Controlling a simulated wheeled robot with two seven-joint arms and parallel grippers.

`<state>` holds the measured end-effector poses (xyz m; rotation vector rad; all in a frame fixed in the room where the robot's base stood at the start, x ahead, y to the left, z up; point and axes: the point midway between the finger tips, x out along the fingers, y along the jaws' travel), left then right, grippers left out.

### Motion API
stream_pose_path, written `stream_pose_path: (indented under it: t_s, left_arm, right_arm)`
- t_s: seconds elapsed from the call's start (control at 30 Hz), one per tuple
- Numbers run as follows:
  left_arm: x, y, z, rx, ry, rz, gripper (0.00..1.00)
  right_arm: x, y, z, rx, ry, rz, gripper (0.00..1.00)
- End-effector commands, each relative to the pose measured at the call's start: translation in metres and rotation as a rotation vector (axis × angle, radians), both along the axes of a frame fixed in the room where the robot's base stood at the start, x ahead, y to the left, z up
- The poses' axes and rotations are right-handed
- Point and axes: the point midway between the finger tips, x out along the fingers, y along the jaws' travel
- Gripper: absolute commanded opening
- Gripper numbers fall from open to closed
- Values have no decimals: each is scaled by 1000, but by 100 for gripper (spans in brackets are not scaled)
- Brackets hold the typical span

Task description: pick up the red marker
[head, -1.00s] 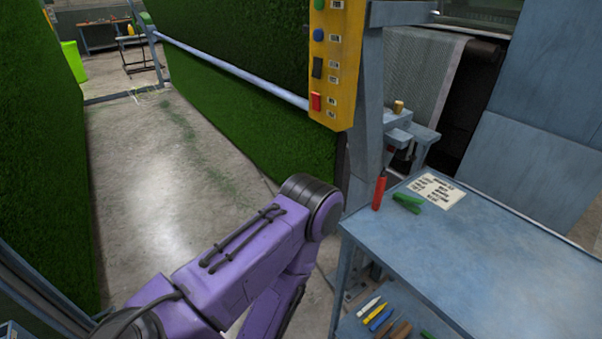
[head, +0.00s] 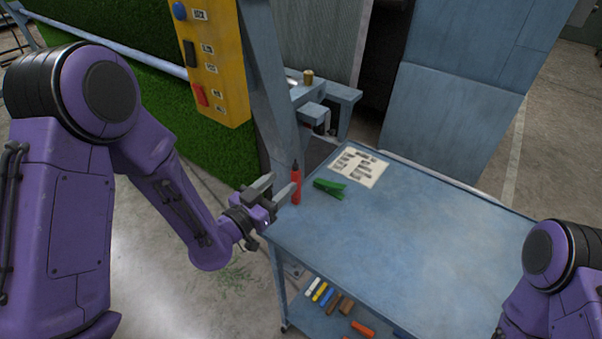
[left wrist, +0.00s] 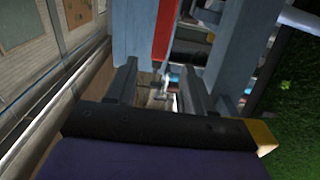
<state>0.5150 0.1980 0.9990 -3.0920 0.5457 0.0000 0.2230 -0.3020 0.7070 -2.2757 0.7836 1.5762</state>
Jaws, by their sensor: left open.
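The red marker (head: 296,188) stands upright near the left corner of the blue table (head: 400,235), its dark tip up. My left gripper (head: 279,187) is open just left of the marker, its fingers pointing toward it. Whether a finger touches the marker I cannot tell. In the left wrist view the open fingers of my left gripper (left wrist: 157,85) show with a gap between them. A red strip (left wrist: 164,32), which looks like the marker, lies beyond the gap. My right arm shows at the lower right of the head view, its gripper out of frame.
A green clip-like tool (head: 329,188) and a printed sheet (head: 359,167) lie right of the marker. A blue-grey post (head: 270,85) with a yellow button panel (head: 213,60) rises behind it. Several coloured pens and tools lie on the lower shelf. Most of the tabletop is clear.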

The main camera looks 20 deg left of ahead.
Motion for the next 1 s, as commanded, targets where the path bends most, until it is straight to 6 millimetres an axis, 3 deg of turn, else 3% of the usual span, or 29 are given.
stream_pose_path:
  t_s: [0.03, 0.5, 0.8, 0.97, 1.0]
  left_arm:
    - [9, -4, 4, -1, 0, -1, 52]
    - [77, -29, -6, -1, 6, 1, 52]
    - [86, -32, -10, -2, 7, 1, 52]
    - [86, -32, -10, -2, 7, 1, 0]
    - [86, -32, -10, -2, 7, 1, 0]
  right_arm:
    - [0, 0, 9, 0, 1, 0, 52]
    - [0, 0, 45, 0, 0, 0, 52]
    - [0, 0, 45, 1, 1, 0, 52]
    - [0, 0, 45, 1, 1, 0, 52]
    - [0, 0, 45, 1, 1, 0, 52]
